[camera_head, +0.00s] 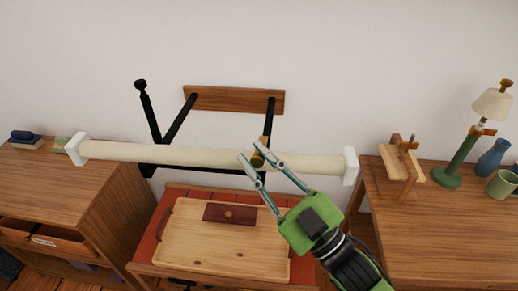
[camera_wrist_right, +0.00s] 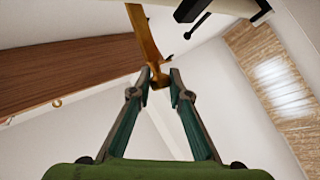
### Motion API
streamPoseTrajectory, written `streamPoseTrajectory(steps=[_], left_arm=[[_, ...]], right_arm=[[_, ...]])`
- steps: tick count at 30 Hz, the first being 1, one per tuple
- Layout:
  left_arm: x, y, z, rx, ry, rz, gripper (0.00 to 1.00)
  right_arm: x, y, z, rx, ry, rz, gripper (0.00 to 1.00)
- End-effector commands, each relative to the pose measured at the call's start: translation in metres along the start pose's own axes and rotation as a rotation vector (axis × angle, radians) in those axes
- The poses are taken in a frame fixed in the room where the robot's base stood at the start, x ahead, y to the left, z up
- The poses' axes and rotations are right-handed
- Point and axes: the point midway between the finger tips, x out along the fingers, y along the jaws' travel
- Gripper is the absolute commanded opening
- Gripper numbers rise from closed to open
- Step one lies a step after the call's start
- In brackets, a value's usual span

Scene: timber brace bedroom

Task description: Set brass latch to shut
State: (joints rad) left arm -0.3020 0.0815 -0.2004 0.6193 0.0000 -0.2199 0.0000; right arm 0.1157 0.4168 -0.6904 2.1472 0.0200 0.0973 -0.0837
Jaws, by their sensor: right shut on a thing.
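The brass latch (camera_head: 258,158) is a small golden piece at the middle of a long cream beam (camera_head: 190,155), mostly hidden behind my right gripper (camera_head: 250,151) in the head view. In the right wrist view the latch (camera_wrist_right: 146,38) is a golden bar, and its lower end sits between the fingertips of my right gripper (camera_wrist_right: 159,82). The right gripper is shut on that end. Whether the latch is at its shut position cannot be told. My left gripper is out of view.
Below is a wooden tray (camera_head: 190,245). A desk (camera_head: 430,225) with a lamp (camera_head: 460,155) stands right, a cabinet (camera_head: 65,185) left.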

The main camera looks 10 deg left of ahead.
Motion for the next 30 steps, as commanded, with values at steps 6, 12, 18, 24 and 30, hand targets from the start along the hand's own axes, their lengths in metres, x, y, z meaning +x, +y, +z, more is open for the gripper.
streamPoseTrajectory(steps=[6,12,18,24,30], left_arm=[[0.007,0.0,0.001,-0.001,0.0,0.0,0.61],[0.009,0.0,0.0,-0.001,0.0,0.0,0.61],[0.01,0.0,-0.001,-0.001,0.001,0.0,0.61],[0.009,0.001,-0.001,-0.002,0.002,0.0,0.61],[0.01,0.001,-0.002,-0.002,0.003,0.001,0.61]], right_arm=[[-0.01,-0.012,0.015,0.005,-0.011,-0.004,0.0],[-0.014,-0.015,0.02,0.004,-0.011,-0.005,0.0],[-0.015,-0.017,0.022,0.005,-0.013,-0.005,0.0],[-0.015,-0.017,0.023,0.006,-0.014,-0.005,0.0],[-0.015,-0.017,0.023,0.006,-0.014,-0.005,0.27]])
